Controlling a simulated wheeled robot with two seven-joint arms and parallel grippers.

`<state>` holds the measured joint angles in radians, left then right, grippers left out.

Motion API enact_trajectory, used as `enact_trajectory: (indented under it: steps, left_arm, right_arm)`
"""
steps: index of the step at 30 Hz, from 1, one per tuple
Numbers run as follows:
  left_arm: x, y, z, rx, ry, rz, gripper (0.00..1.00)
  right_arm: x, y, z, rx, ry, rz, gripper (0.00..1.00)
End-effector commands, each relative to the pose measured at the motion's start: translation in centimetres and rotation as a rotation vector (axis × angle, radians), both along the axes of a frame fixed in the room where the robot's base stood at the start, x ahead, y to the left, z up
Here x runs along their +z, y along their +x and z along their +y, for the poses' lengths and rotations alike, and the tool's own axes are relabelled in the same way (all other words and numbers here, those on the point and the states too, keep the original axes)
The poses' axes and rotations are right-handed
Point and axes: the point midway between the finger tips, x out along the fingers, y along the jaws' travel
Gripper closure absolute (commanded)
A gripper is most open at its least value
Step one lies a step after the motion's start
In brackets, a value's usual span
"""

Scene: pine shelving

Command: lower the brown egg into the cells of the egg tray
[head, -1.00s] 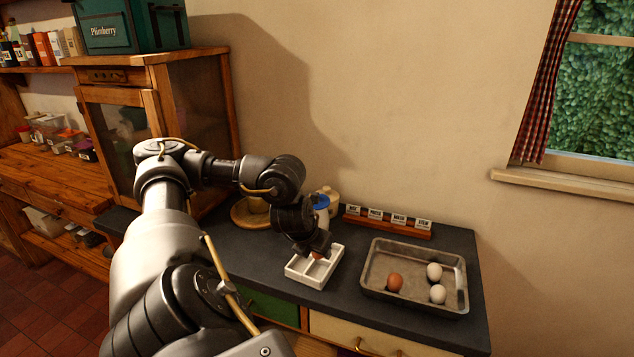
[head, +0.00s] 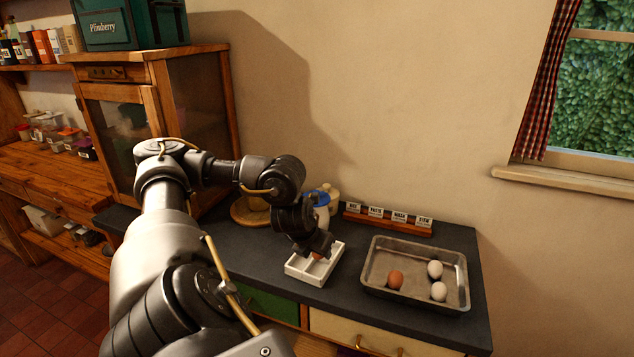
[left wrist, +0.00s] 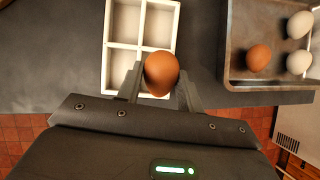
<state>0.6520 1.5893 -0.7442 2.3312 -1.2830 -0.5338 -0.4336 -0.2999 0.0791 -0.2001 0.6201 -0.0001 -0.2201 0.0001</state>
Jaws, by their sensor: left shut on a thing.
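The brown egg (left wrist: 161,73) is held between the fingers of my left gripper (left wrist: 160,84) in the left wrist view. In the head view only a little of this egg (head: 317,255) shows below the gripper (head: 318,250). The white egg tray (left wrist: 124,28), with square cells, lies on the dark counter under and beside the egg; its visible cells are empty. The egg overlaps the tray's near right cell in the wrist view; I cannot tell whether it touches the tray. My right gripper is not in view.
A metal pan (head: 415,245) to the right holds another brown egg (head: 395,280) and two white eggs (head: 435,269). A row of labelled cards (head: 388,218) and a blue-lidded jar (head: 322,205) stand behind the tray. Dark counter (head: 350,275) is clear between tray and pan.

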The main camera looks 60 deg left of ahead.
Motion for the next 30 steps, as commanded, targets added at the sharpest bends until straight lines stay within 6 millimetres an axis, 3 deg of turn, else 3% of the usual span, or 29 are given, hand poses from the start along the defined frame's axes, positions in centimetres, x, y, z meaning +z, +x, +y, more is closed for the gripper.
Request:
enact_trajectory:
  steps: [30]
  left_arm:
    - [-1.6, 0.0, 0.0, 0.000, 0.000, -0.001, 0.71]
  right_arm:
    - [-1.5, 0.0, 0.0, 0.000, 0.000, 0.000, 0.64]
